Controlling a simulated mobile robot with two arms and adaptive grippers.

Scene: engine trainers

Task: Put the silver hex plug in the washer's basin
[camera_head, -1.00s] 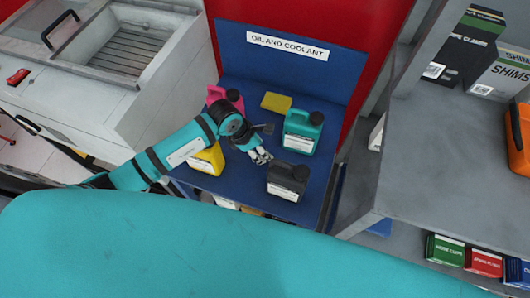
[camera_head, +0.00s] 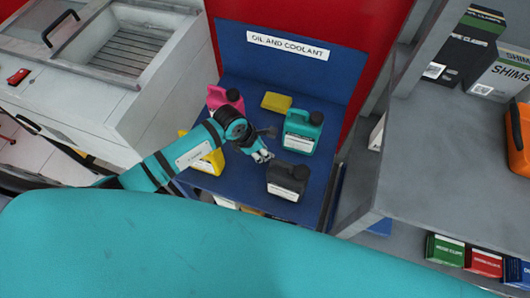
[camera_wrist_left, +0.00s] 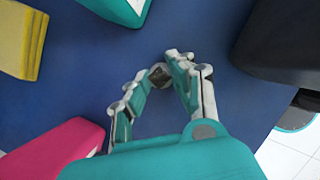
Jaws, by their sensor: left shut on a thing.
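In the head view the plug is too small to make out. The washer's basin (camera_head: 122,50), with a slatted floor, is at the upper left, well away from the gripper. My right gripper is in neither view.
On the blue table (camera_head: 238,186) stand a pink jug (camera_head: 226,98), a yellow jug (camera_head: 209,158), a teal jug (camera_head: 302,131), a black jug (camera_head: 287,180) and a yellow block (camera_head: 276,102). A grey shelf (camera_head: 440,150) with boxes is at the right.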

